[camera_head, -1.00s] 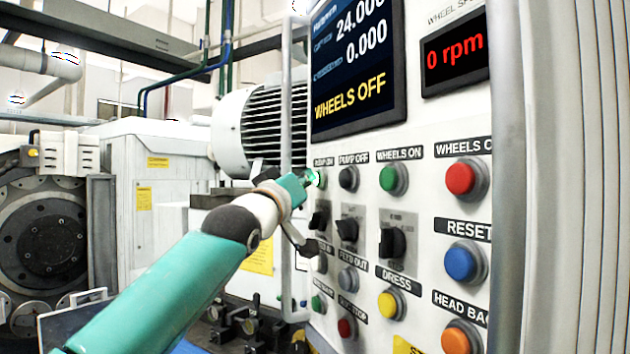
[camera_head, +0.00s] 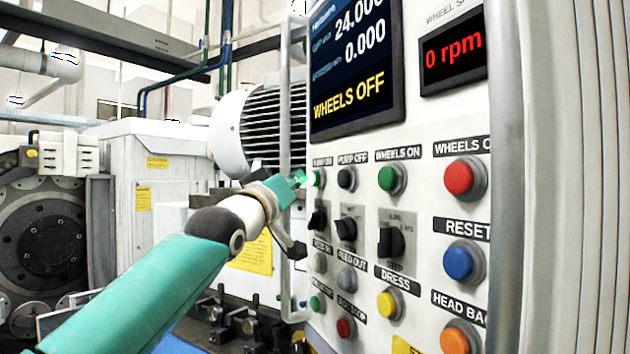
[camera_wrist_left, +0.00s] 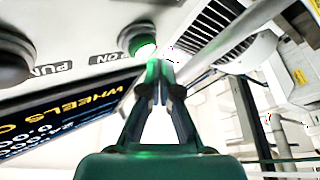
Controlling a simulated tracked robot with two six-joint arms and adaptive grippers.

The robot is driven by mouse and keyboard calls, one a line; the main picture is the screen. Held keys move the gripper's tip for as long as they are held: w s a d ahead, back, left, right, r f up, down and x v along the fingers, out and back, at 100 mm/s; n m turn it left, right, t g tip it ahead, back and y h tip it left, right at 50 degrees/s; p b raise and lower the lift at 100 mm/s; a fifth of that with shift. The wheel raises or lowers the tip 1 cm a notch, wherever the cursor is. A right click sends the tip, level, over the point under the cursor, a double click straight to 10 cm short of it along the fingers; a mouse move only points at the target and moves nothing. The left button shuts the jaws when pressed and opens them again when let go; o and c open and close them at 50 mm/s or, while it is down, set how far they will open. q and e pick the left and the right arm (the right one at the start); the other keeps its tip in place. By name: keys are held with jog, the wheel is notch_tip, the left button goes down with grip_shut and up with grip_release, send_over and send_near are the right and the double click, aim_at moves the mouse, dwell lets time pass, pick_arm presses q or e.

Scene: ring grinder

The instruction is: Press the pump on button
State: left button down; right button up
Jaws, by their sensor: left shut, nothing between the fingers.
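The green pump on button (camera_head: 319,178) sits at the upper left of the control panel, under its PUMP ON label (camera_head: 322,161). It also shows in the left wrist view (camera_wrist_left: 136,36), with a bright patch at its lower edge. My left gripper (camera_head: 301,179) is just left of the button in the head view, its fingers shut and empty. In the left wrist view its fingertips (camera_wrist_left: 160,68) are close below and right of the button, with a small gap seeming to show. My right gripper is not in view.
The pump off button (camera_head: 347,178) and wheels on button (camera_head: 391,179) are to the right, with black selector knobs (camera_head: 346,229) below. A vertical metal handle bar (camera_head: 287,110) runs along the panel's left edge, close to my left gripper. The screen (camera_head: 352,65) reads WHEELS OFF.

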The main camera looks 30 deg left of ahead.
pick_arm(q)
jog(key=s+a+p, duration=0.1)
jog(key=s, duration=0.1)
jog(key=s+a+p, duration=0.2)
jog(key=shift+a, duration=0.1)
dwell(0.3)
dwell(0.7)
